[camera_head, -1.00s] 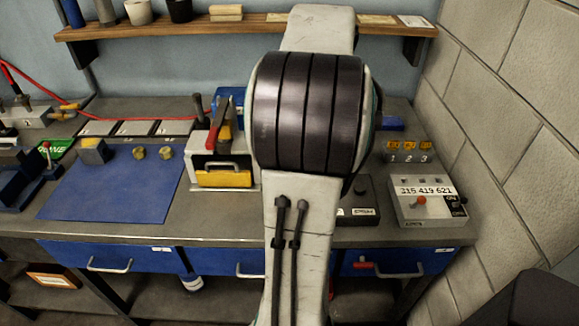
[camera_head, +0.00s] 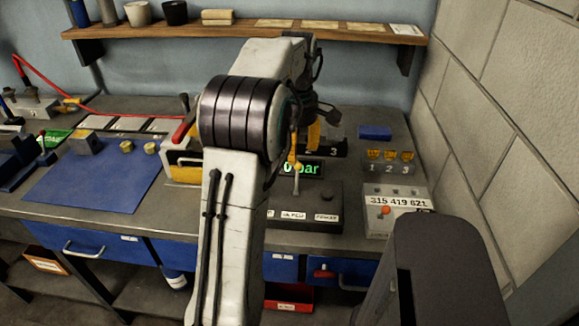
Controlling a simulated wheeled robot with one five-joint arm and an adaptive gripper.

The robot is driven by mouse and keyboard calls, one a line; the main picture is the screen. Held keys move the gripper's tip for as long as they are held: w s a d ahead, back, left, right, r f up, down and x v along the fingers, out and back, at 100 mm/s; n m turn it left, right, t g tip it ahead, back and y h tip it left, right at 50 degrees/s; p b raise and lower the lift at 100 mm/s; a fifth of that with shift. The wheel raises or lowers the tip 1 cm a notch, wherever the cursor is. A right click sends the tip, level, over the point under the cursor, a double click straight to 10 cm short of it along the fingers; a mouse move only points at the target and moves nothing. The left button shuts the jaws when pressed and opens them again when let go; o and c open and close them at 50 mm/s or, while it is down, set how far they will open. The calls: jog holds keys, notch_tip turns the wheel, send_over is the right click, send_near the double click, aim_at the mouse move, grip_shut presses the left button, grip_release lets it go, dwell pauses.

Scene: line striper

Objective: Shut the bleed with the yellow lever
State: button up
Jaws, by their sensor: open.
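A dark control box (camera_head: 318,208) stands on the bench right of my arm, with small white labels too blurred to read surely. A green display (camera_head: 310,168) behind it reads what looks like "0 bar". A thin upright lever with a yellow part (camera_head: 294,162) stands in front of the display, its pale stem reaching down to the box. My gripper (camera_head: 312,116) is open, above and behind the lever; my arm partly hides it. I cannot tell whether it touches anything.
A dark numbered stand (camera_head: 333,148) is close to my gripper. A grey box with a number panel (camera_head: 398,212) and yellow numbered tags (camera_head: 390,155) stand at right. A blue mat (camera_head: 95,185) lies at left. A wooden shelf (camera_head: 240,31) runs above, and a block wall closes the right side.

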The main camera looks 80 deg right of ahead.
aim_at(297, 163)
jog(key=shift+d+f+b, duration=0.2)
jog(key=shift+f+b, duration=0.15)
jog(key=shift+f, duration=2.7)
jog(key=shift+c, duration=0.4)
grip_shut()
